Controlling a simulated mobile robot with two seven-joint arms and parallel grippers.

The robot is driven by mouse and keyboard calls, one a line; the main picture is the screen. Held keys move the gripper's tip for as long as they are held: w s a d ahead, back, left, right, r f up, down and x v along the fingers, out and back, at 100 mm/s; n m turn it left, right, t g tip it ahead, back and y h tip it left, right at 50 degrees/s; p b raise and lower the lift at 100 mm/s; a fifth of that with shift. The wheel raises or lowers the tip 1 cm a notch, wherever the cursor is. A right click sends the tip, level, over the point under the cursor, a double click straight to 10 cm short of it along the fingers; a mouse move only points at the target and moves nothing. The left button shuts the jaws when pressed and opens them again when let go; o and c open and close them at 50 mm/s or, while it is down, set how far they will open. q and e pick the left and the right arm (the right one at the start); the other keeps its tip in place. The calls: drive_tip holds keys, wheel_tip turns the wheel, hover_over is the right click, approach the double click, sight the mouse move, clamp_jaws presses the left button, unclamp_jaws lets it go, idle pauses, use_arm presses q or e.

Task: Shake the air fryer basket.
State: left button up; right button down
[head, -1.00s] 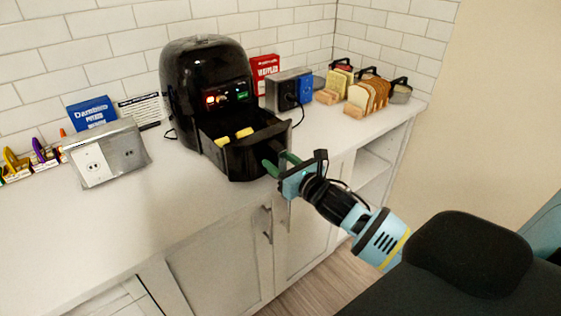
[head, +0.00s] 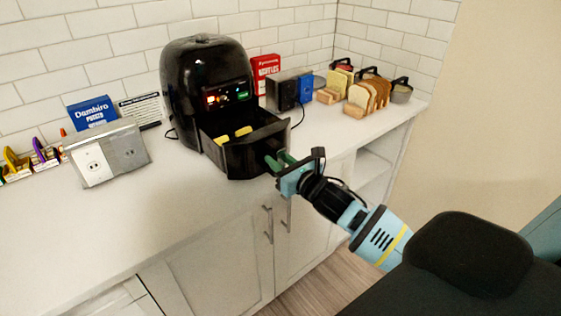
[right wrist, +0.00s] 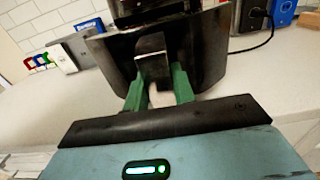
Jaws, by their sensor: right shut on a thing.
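The black air fryer (head: 205,75) stands on the counter against the tiled wall, with lit red and green lights on its front. Its black basket (head: 245,155) is pulled out toward the front, with yellow food pieces (head: 243,131) inside. My right gripper (head: 280,162) is at the front of the basket, its green fingers shut on the basket handle. The right wrist view shows the fingers on both sides of the handle (right wrist: 152,62), with the basket front (right wrist: 205,50) behind it. My left gripper is in neither view.
A grey outlet box (head: 105,152) and a blue box (head: 92,112) stand left of the fryer. A red box (head: 265,68), outlet boxes and bread racks (head: 370,92) stand to the right. The counter's front left (head: 90,220) is clear.

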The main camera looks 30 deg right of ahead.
drive_tip(key=w, duration=0.5)
drive_tip(key=w+b, duration=0.1)
drive_tip(key=w, duration=0.1)
drive_tip(key=shift+w+a+f, duration=0.15)
drive_tip(key=shift+w+a, duration=0.15)
drive_tip(key=shift+a, duration=0.05)
drive_tip(key=shift+w, duration=0.75)
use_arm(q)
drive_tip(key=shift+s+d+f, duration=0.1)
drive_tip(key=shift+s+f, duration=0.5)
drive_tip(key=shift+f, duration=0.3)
use_arm(e)
drive_tip(key=c, duration=1.2)
unclamp_jaws()
drive_tip(key=shift+o, duration=0.2)
drive_tip(key=shift+s+d, duration=0.15)
drive_tip(key=shift+s, duration=1.8)
drive_tip(key=shift+s+d, duration=0.15)
drive_tip(key=shift+s, duration=1.8)
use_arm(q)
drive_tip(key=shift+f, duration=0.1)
